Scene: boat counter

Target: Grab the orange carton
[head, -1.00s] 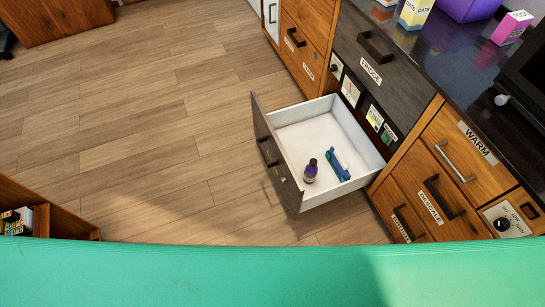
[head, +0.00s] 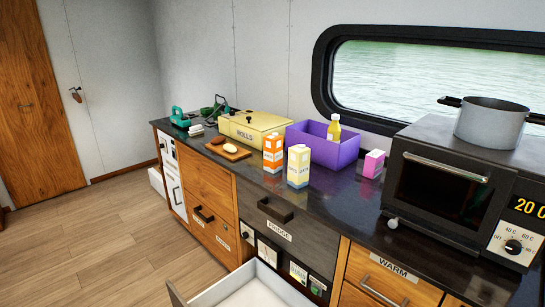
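The orange carton (head: 273,153) stands upright on the dark counter (head: 325,210), left of a pale yellow carton labelled oats (head: 298,167). The two cartons are close together, and the yellow one stands a little nearer to me. A purple bin (head: 322,146) stands behind them with a bottle (head: 334,128) of yellow liquid in it. Neither of my grippers is in view.
A yellow rolls box (head: 252,129) and a wooden board (head: 229,151) with food are to the left. A pink carton (head: 373,163) and an oven (head: 450,185) with a pot (head: 491,122) are to the right. An open drawer (head: 250,287) juts out below.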

